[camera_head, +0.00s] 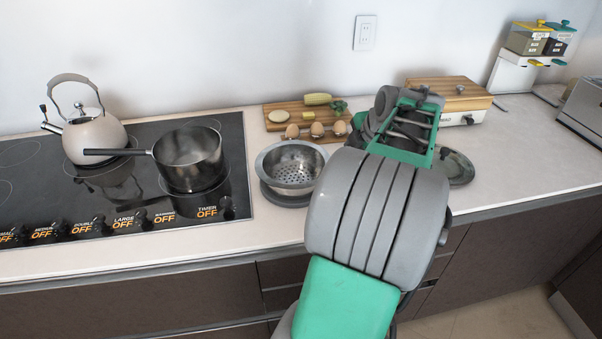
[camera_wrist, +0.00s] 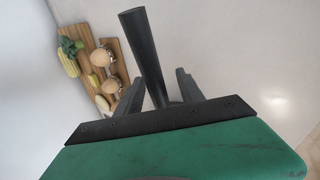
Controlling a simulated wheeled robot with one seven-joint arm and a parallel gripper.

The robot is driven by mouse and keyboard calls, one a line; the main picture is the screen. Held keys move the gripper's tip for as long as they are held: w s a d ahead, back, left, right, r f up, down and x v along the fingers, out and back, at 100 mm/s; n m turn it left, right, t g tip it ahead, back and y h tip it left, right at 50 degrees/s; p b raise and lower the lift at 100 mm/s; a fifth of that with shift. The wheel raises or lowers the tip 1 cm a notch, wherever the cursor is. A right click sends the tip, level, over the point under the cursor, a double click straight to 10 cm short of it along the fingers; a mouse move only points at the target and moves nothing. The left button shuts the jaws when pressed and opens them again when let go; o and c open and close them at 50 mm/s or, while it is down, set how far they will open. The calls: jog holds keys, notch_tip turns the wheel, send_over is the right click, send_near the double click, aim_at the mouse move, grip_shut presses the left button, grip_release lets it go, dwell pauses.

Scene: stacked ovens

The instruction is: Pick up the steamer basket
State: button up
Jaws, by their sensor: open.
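The steamer basket (camera_head: 290,168), a round metal bowl with a perforated bottom, stands upright on the counter just right of the cooktop. It rests on or over a dark round piece that shows around its lower edge. It does not show in the wrist view. My gripper (camera_wrist: 159,77) is open; its two fingers stand apart on either side of a dark rod (camera_wrist: 147,50) in the wrist view. I cannot tell what the rod belongs to or whether the fingers touch it. In the head view my arm reaches to the right of the basket and largely hides the gripper.
A saucepan (camera_head: 188,160) and a kettle (camera_head: 94,135) stand on the cooktop at left. A cutting board (camera_head: 280,108) with vegetables and several eggs lies behind the basket.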

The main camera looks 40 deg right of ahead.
grip_shut()
dwell(0.4)
jog(key=shift+r, duration=0.1)
